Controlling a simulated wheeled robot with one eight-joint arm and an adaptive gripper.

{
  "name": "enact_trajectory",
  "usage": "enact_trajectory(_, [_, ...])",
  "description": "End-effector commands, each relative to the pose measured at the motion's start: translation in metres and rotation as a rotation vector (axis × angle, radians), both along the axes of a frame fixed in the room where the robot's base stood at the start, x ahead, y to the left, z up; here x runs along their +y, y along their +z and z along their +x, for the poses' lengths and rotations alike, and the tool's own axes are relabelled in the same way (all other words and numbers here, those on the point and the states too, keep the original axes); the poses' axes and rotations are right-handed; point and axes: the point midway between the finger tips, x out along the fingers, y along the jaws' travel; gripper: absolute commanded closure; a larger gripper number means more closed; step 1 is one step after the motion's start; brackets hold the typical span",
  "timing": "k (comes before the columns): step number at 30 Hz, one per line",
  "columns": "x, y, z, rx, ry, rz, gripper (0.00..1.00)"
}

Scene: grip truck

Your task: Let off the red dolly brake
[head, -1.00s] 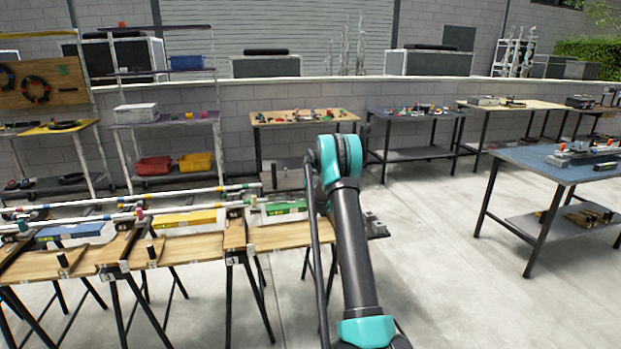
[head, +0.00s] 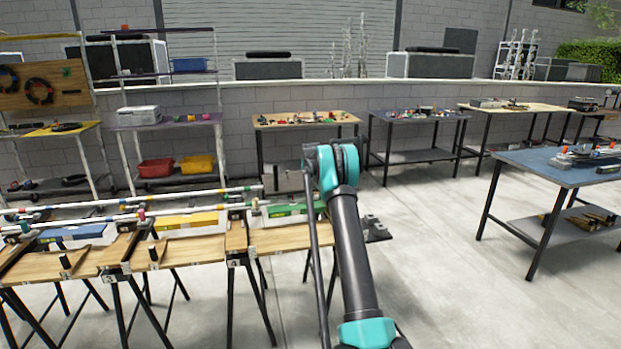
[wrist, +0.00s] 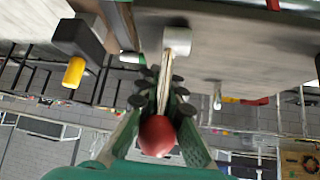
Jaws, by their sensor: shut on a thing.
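In the wrist view a round red knob (wrist: 157,136) sits between the green fingers of my gripper (wrist: 163,88). A thin pale bar (wrist: 166,75) runs from between the fingertips toward a light cylinder (wrist: 177,40) above it in the picture. My gripper is shut on this red-knobbed lever. I cannot tell from the view how far the lever is turned. In the head view my arm hides the gripper and the lever.
A yellow-ended handle on a dark block (wrist: 74,73) is left of my gripper in the wrist view. Wooden trestle tables (head: 190,248) stand at left in the head view. A blue-topped table (head: 540,168) stands right, with bare floor (head: 440,235) between.

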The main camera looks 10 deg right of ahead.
Motion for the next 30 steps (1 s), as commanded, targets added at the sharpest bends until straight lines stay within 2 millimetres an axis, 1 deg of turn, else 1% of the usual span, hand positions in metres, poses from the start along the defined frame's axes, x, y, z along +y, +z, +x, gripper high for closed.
enact_trajectory(15, [0.0001, 0.0017, 0.0007, 0.015, 0.001, -0.002, 1.0])
enact_trajectory(16, [0.0001, 0.0017, 0.0007, 0.015, 0.001, -0.002, 0.9])
enact_trajectory(21, [0.0, 0.001, 0.0005, 0.016, 0.0, -0.001, 0.7])
enact_trajectory(30, [0.0, 0.0007, -0.0001, 0.016, 0.001, 0.0, 0.7])
